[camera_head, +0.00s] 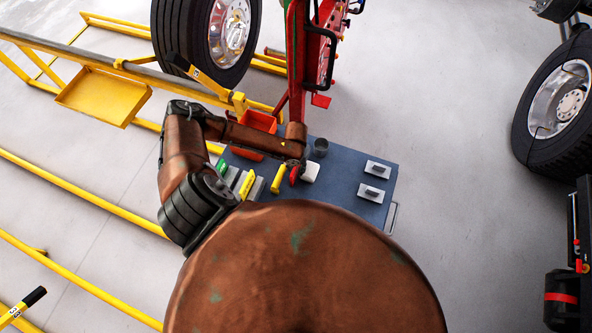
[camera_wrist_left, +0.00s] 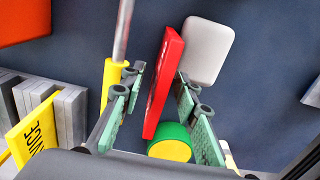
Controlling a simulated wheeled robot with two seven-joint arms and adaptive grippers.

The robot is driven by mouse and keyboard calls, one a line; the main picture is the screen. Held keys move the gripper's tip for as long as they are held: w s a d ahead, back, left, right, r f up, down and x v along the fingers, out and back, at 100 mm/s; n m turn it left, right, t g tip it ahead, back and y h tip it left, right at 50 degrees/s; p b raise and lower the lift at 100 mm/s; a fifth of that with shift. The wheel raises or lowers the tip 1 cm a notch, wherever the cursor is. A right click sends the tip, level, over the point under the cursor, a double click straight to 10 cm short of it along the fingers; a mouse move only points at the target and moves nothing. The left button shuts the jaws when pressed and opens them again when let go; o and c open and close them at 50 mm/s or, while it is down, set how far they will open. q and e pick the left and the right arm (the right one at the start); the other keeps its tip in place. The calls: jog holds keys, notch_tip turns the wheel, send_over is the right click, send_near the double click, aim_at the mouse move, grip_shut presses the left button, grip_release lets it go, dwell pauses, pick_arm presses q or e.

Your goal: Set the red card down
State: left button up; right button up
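The red card (camera_wrist_left: 163,82) shows in the left wrist view as a slim slab with dark marks on its left face. A small part of the card (camera_head: 293,175) shows in the head view below the end of my left arm. My left gripper (camera_wrist_left: 160,88) is open, with its green-padded fingers on either side of the card. A gap shows on the card's left, and the right finger is close to it. Whether the card touches the table (camera_head: 335,190) cannot be told. My right gripper is not in view.
A white block (camera_wrist_left: 208,50) is right of the card, a yellow-handled tool (camera_wrist_left: 113,85) left of it, and a green-and-yellow cylinder (camera_wrist_left: 170,145) below. A yellow card (camera_wrist_left: 35,135), grey blocks (camera_wrist_left: 70,115) and red bin (camera_head: 262,121) are leftward. Free tabletop lies rightward, before grey plates (camera_head: 371,192).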

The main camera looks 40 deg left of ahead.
pick_arm(q)
grip_shut()
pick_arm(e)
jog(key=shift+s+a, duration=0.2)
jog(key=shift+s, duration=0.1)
